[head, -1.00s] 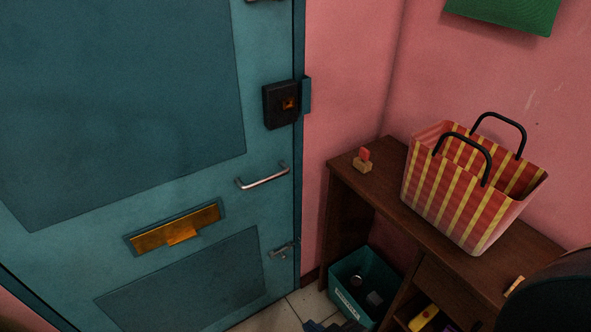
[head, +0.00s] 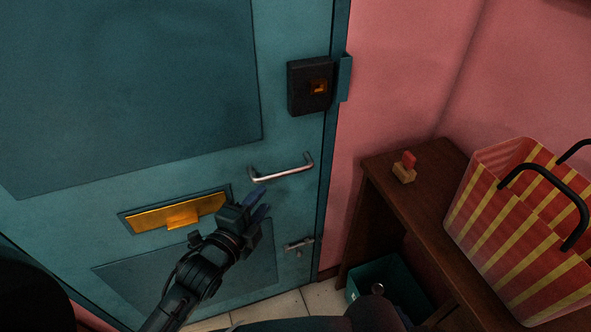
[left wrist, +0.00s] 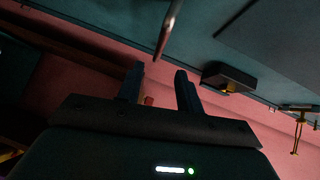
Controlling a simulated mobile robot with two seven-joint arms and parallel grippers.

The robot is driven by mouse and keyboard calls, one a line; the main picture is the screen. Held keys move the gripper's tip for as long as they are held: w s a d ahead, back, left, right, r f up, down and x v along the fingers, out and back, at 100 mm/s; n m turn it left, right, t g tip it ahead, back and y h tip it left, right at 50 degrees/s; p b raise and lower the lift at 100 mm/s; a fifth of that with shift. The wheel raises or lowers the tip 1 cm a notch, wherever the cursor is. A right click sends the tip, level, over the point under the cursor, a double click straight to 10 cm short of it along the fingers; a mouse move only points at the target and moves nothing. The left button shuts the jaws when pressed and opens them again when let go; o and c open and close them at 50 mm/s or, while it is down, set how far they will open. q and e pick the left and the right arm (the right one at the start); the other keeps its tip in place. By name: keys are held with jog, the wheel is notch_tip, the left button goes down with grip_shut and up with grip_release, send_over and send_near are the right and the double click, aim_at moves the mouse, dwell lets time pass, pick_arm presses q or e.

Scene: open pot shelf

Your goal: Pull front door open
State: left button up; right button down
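The teal front door (head: 120,90) fills the left of the head view and looks shut against its frame. Its silver bar handle (head: 282,172) is on the right side, and it also shows in the left wrist view (left wrist: 168,30). My left gripper (head: 261,203) is just below and left of the handle in the head view. In the left wrist view its two fingers (left wrist: 160,82) stand apart with nothing between them, and the handle is beyond the tips. My right gripper is out of view.
A black lock box (head: 309,88) sits above the handle, a small latch (head: 299,244) below it, and a brass mail slot (head: 160,216) to the left. A wooden desk (head: 432,220) with a striped bag (head: 500,240) stands right of the door; a teal bin (head: 365,276) is under it.

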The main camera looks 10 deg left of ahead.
aim_at(283, 174)
pick_arm(q)
jog(key=x, duration=1.1)
jog(key=shift+w+d, duration=0.1)
jog(key=shift+w, duration=0.25)
grip_shut()
